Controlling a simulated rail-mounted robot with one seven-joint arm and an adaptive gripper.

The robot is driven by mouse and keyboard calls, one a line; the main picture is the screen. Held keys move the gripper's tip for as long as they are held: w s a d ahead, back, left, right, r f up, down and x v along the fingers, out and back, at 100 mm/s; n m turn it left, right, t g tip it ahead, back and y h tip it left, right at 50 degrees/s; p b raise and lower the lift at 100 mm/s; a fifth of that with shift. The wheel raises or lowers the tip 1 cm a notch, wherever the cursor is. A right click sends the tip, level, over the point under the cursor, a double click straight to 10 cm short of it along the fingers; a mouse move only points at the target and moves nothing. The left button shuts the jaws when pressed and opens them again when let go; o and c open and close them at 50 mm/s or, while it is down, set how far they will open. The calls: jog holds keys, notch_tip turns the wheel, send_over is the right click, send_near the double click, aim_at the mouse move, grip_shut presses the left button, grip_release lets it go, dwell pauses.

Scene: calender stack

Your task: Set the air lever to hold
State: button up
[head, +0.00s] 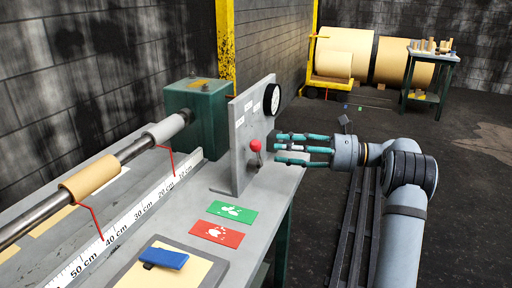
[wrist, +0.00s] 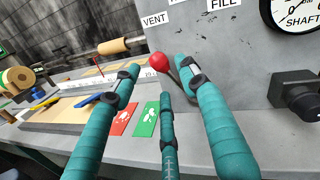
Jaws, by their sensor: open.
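The air lever has a red knob (wrist: 159,62) on a thin dark stem, on a grey upright panel (wrist: 235,55). In the wrist view the stem leans up and left, with the knob below the VENT label (wrist: 155,19). The FILL label (wrist: 225,4) is further right; a label between them is cut off by the frame's top. The knob also shows in the head view (head: 255,145). My gripper (head: 283,149) is open in front of the panel. In the wrist view its teal fingers (wrist: 160,80) spread around the knob's line of sight; contact cannot be told.
A round gauge (head: 272,99) and a dark knob fitting (wrist: 299,97) are on the panel right of the lever. Green (head: 232,211) and red (head: 217,232) cards lie on the bench below. A roller shaft (head: 120,155) runs left. A blue object (head: 166,258) lies at the front.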

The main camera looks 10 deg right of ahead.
aim_at(255, 145)
jog(key=x, duration=0.8)
jog(key=shift+a+p, duration=0.2)
jog(key=shift+p, duration=0.1)
jog(key=shift+c, duration=0.5)
grip_shut()
jog(key=shift+w, duration=0.1)
